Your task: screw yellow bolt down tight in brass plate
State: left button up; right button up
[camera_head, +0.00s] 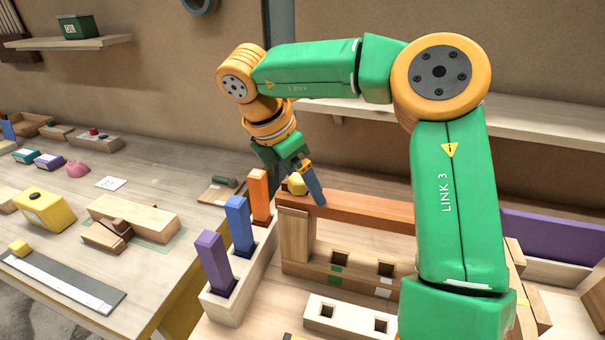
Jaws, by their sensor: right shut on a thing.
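The yellow bolt (297,184) shows as a rounded yellow head between the fingers of my right gripper (299,189), which is shut on it. The gripper points down over the left end of a long orange-brown bar (372,209). The bolt's shank is hidden, so I cannot tell how deep it sits. I cannot clearly make out the brass plate; the fingers cover the area around the bolt. My left gripper is not in view.
A pale holder (232,303) with purple, blue and orange upright blocks stands close left of the gripper. A pale block with square holes (350,318) lies in front. A yellow box (45,209) and wooden pieces lie on the left table. A shelf (520,118) runs behind my arm.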

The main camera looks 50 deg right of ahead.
jog(key=shift+f, duration=0.35)
jog(key=c, duration=0.4)
